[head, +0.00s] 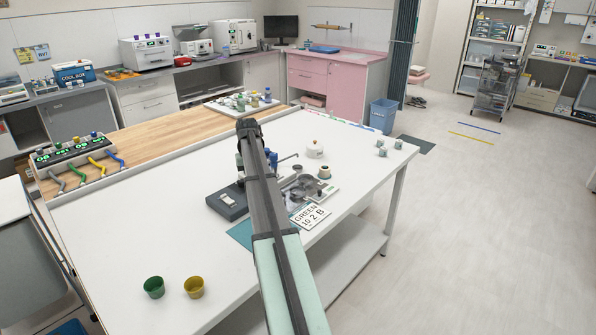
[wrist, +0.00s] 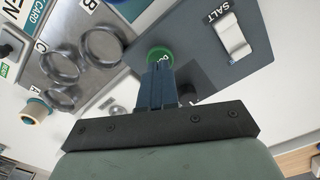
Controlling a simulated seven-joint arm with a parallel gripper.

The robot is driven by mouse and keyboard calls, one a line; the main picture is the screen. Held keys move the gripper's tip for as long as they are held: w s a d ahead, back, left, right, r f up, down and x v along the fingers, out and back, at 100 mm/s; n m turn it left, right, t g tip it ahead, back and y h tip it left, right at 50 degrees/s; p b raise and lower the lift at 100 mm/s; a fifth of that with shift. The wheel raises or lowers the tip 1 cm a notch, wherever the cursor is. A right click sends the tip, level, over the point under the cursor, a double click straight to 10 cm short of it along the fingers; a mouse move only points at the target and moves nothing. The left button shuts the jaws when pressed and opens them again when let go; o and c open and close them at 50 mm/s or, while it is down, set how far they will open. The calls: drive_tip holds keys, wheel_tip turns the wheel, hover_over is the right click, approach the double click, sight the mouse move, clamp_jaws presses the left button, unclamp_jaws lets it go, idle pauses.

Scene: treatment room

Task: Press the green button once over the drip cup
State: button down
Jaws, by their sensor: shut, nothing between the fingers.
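My gripper (wrist: 158,72) is shut and empty in the wrist view. Its fingertips are at the near edge of the round green button (wrist: 160,54), partly covering it. I cannot tell whether they touch it. The button sits on a dark grey panel (wrist: 205,62), which shows as a dark box (head: 226,204) in the head view. A metal plate (wrist: 78,22) beside it carries several round rings or cups marked with letters, A, B and C among them. I cannot tell which is the drip cup. In the head view my arm hides the fingertips and the button.
A white switch (wrist: 233,36) marked SALT is right of the button. A card (head: 309,216) reading "GREEN 10 2 B" lies on the white table (head: 120,230). A green cup (head: 154,288) and a yellow cup (head: 194,287) stand at the front left. A white lidded pot (head: 314,151) stands behind the plate.

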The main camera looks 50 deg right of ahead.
drive_tip(key=shift+r, duration=0.15)
wheel_tip(320, 180, up, 6)
drive_tip(key=shift+f, duration=0.15)
idle(0.4)
idle(0.4)
